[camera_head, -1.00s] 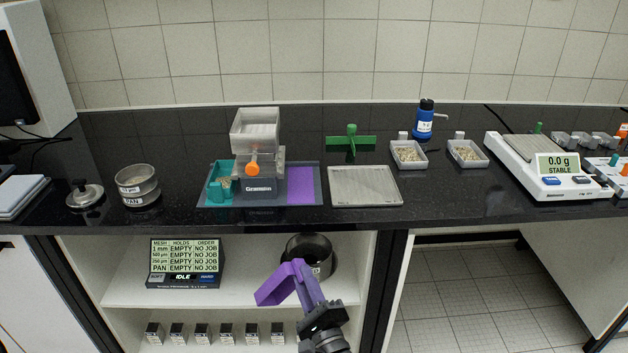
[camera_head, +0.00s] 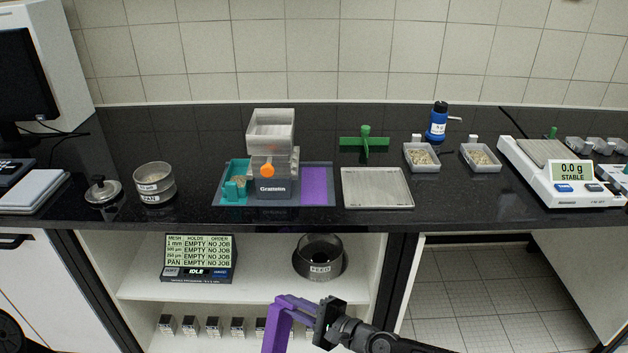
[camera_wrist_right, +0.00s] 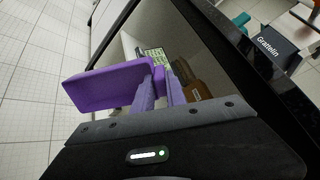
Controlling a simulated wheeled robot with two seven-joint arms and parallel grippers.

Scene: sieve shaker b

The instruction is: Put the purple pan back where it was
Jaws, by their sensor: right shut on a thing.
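The purple pan (camera_head: 276,328) is in front of the open shelf, below the bench top, with its lower end cut off by the picture's bottom edge. My right gripper (camera_head: 318,312) is shut on it and holds it in the air. In the right wrist view the pan (camera_wrist_right: 105,88) sticks out to the left of the right gripper (camera_wrist_right: 160,92), tilted. On the bench a blue-grey tray (camera_head: 331,170) bears a bare purple patch (camera_head: 314,186) on its right and a teal pan (camera_head: 235,188) on its left. My left gripper is not in view.
A metal plate (camera_head: 377,187) lies just right of the tray. The bench's front edge (camera_head: 200,225) is above the pan. A dark feed bowl (camera_head: 319,260) and a display box (camera_head: 198,258) stand on the shelf.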

